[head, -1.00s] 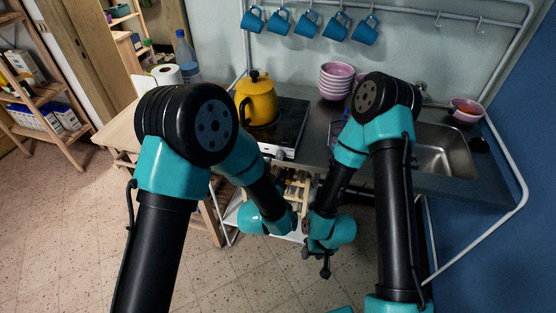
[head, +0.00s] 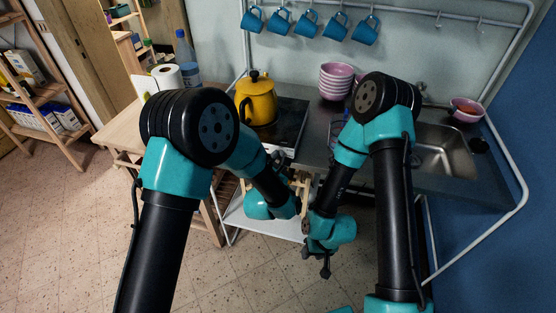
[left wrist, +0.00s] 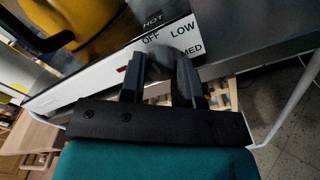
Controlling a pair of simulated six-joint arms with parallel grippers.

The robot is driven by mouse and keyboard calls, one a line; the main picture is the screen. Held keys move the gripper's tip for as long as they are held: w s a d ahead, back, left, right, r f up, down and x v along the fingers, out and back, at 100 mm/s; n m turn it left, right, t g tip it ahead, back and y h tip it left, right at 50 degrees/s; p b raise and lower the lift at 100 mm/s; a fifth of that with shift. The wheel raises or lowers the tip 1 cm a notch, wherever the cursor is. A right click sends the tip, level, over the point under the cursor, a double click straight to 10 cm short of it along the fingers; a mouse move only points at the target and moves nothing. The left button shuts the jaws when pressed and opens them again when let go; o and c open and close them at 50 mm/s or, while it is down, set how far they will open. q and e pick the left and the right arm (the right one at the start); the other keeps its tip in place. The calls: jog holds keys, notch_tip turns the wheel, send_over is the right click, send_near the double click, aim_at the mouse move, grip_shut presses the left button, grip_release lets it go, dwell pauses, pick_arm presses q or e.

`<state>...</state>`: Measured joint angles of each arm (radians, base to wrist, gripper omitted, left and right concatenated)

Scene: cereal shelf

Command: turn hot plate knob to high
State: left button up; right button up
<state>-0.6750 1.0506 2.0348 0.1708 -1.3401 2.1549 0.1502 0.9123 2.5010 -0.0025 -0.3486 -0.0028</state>
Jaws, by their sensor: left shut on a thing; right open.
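The hot plate (head: 291,126) is a dark glass slab with a white front panel, set on the counter. In the left wrist view its panel (left wrist: 100,80) carries the labels OFF, LOW and MED. The grey knob (left wrist: 159,62) sits between the fingers of my left gripper (left wrist: 160,80), which is shut on it. The knob's pointer is blurred and covered, so its setting cannot be read. In the head view my left gripper (head: 277,160) is at the hot plate's front edge. My right gripper (head: 325,268) is open and empty, low in front of the counter.
A yellow kettle (head: 257,103) stands on the hot plate. Pink bowls (head: 336,80) are stacked behind, and the sink (head: 445,157) is to the right. Blue mugs (head: 307,24) hang above. A white lower shelf (head: 262,222) is under the counter.

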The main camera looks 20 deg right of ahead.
pick_arm(q)
jog(key=c, duration=0.3)
jog(key=shift+c, duration=0.2)
